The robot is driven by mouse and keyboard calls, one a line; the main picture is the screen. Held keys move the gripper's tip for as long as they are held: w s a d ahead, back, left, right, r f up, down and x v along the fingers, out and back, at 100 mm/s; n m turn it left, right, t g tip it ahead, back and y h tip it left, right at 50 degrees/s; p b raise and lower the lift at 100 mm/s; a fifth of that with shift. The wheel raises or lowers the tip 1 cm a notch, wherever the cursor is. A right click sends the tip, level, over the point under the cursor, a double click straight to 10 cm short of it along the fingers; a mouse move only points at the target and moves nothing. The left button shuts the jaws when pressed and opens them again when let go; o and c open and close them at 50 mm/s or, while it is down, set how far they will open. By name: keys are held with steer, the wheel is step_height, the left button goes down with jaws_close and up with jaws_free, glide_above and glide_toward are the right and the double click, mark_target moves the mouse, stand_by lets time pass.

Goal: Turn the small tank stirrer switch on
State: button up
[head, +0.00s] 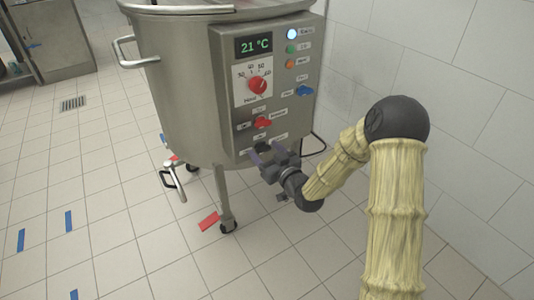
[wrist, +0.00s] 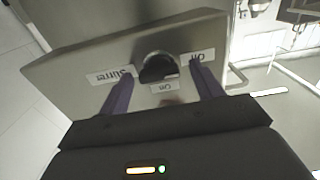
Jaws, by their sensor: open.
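The small tank (head: 172,85) is a steel vessel on legs with a control panel (head: 228,75) on its front. The wrist view shows the panel's lower part upside down, with the black stirrer switch (wrist: 158,67) between labels reading Stirrer (wrist: 111,76) and Off (wrist: 202,56); an On label (wrist: 164,87) is on its gripper side. My gripper (wrist: 163,78) is open, its two purple fingers spread on either side of the switch with gaps. In the head view my gripper (head: 262,152) is at the panel's lower edge and hides the switch there.
Above the switch are a red switch (head: 262,122), a blue switch (head: 304,91), a red heat dial (head: 257,85) and a display (head: 254,46) reading 21 °C. A tiled wall (head: 440,70) stands close on the right. The floor at left is mostly clear.

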steer(key=shift+c, duration=0.4)
steer(key=c, duration=0.9)
steer(key=shift+d+m+p, duration=0.1)
steer(key=shift+m+p, duration=0.3)
steer(key=m+p, duration=0.2)
steer(key=m, duration=0.1)
steer(key=shift+r+p, duration=0.1)
steer(key=shift+p, duration=0.2)
steer(key=m+p, duration=0.4)
steer(key=m, duration=0.1)
steer(key=shift+d+m, duration=0.1)
steer(key=shift+m, duration=0.3)
steer(key=m+p, duration=0.3)
steer(key=m, duration=0.1)
steer(key=shift+f+m+p, duration=0.15)
steer(key=shift+m+p, duration=0.3)
steer(key=shift+m, duration=0.65)
steer(key=shift+f+m+p, duration=0.15)
steer(key=shift+m+p, duration=0.25)
steer(key=shift+m, duration=0.7)
